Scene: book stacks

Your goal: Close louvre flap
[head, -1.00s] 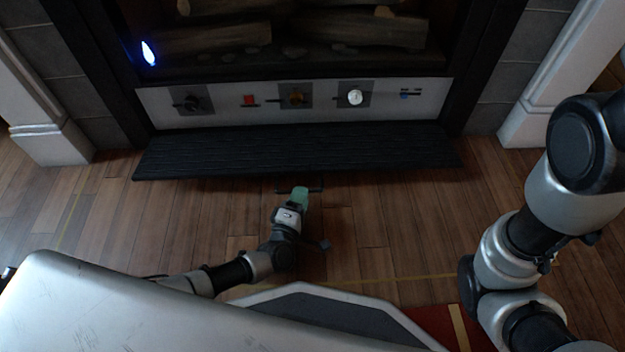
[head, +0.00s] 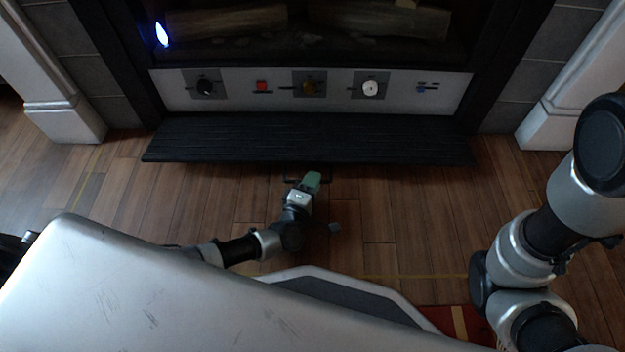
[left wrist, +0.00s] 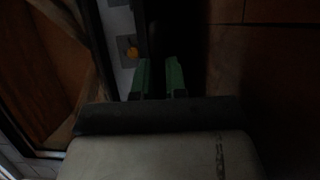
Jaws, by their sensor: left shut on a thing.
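The louvre flap (head: 310,142) is a dark ribbed panel sticking out below the fireplace's control strip, over the wood floor. My left gripper (head: 311,180), with green fingers, is at the flap's front edge near its middle, by a small dark handle (head: 290,180). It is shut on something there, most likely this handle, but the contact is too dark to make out. In the left wrist view the green fingers (left wrist: 159,78) stand a little apart beside a dark surface, with the control strip (left wrist: 118,40) to their left. My right gripper is out of view.
The grey control strip (head: 440,98) above the flap carries a black knob (head: 205,87), a red switch (head: 262,87), an orange-brown knob (head: 308,85) and a white dial (head: 370,89). A blue flame (head: 161,35) shows at upper left. White pillars (head: 68,112) flank the fireplace. A red rug (head: 440,318) lies at lower right.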

